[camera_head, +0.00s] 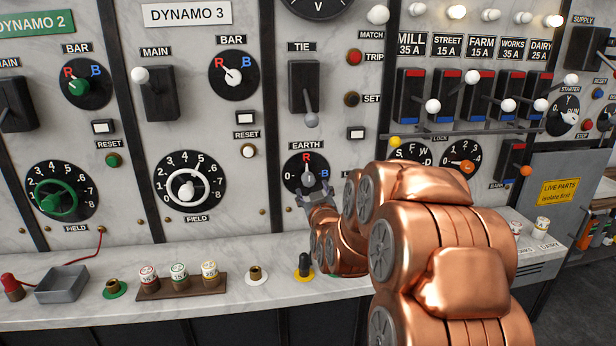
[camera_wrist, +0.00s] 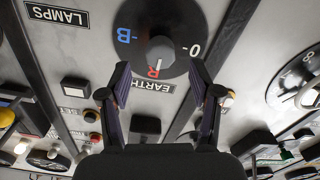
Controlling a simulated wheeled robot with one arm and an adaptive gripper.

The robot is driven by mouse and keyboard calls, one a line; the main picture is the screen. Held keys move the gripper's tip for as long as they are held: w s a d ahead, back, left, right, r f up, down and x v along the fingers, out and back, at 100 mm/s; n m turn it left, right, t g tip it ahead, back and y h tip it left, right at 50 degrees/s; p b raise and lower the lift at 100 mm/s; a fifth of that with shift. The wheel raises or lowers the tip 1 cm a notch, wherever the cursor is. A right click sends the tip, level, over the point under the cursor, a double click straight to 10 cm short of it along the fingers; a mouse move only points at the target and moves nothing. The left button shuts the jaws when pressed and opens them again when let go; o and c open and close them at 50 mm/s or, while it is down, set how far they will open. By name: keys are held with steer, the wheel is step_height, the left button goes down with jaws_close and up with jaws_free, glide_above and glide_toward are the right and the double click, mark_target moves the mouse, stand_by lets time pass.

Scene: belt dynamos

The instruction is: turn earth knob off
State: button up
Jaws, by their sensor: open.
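The earth knob (camera_head: 307,179) is a small grey knob on a round black dial marked 0 at left, red R at top and blue B at right, under an EARTH label. In the wrist view the dial appears upside down, and the pale knob (camera_wrist: 161,50) seems to point toward R. My gripper (camera_head: 316,196) is open in front of the dial's lower part. In the wrist view its two fingers (camera_wrist: 160,76) stand apart on either side of the R, with the knob beyond the tips. I see no contact with the knob.
The TIE lever (camera_head: 306,88) is above the dial. The field wheel (camera_head: 188,190) is to the left. A marble ledge (camera_head: 226,308) below holds a yellow-and-black plug (camera_head: 304,265), brass sockets and several labelled fuses (camera_head: 179,276). My arm hides the panel to the right.

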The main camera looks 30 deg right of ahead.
mark_target(310, 183)
steer(key=shift+w+d+r+p, duration=0.2)
steer(key=shift+w+p, duration=0.4)
steer(key=shift+p, duration=1.4)
steer(key=shift+w+p, duration=0.1)
steer(key=shift+p, duration=0.35)
steer(key=shift+w+d+f+p, duration=0.1)
steer(key=shift+w+p, duration=0.05)
steer(key=shift+p, duration=0.15)
steer(key=shift+p+x, duration=0.65)
steer(key=shift+x, duration=1.85)
steer(key=shift+f, duration=0.1)
steer(key=c, duration=1.1)
